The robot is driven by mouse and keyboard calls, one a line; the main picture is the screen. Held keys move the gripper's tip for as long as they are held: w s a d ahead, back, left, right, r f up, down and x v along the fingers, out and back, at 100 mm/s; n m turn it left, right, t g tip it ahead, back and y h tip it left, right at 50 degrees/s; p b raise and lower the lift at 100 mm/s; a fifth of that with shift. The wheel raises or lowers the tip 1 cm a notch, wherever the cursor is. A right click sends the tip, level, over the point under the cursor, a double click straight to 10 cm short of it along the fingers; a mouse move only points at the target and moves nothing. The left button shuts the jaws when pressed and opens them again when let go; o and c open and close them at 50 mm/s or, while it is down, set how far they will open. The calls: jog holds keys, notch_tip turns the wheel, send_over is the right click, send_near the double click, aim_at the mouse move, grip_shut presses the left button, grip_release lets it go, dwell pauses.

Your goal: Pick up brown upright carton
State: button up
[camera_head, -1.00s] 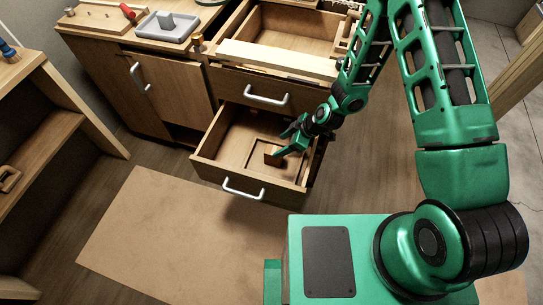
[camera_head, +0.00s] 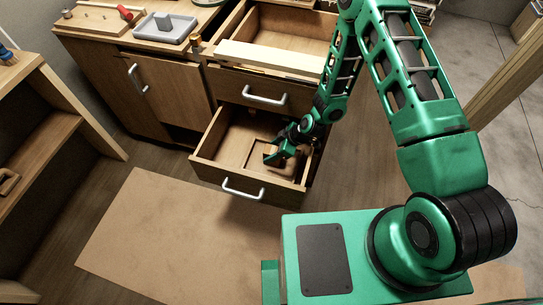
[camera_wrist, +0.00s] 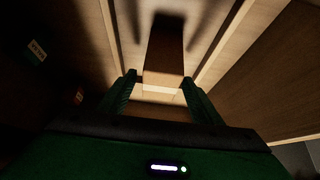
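The brown upright carton (camera_wrist: 163,80) stands in the open lower drawer (camera_head: 237,184). In the wrist view its lit near end lies between and just beyond my fingertips, with its darker brown side stretching away behind. My gripper (camera_wrist: 160,80) is open, one green finger on each side of the carton. I cannot tell whether either finger touches it. In the head view my gripper (camera_head: 274,156) reaches down into the drawer and hides most of the carton.
The drawer has a wooden inner frame around the carton, with walls close by. An open upper drawer (camera_head: 278,63) is above and behind. A grey tray (camera_head: 161,28) sits on the cabinet top. A wooden shelf unit (camera_head: 45,125) stands at left. Floor in front is clear.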

jog(key=shift+d, duration=0.1)
jog(key=c, duration=1)
jog(key=shift+r, duration=0.1)
notch_tip(320, 180, up, 28)
jog(key=shift+f, duration=0.1)
dwell(0.4)
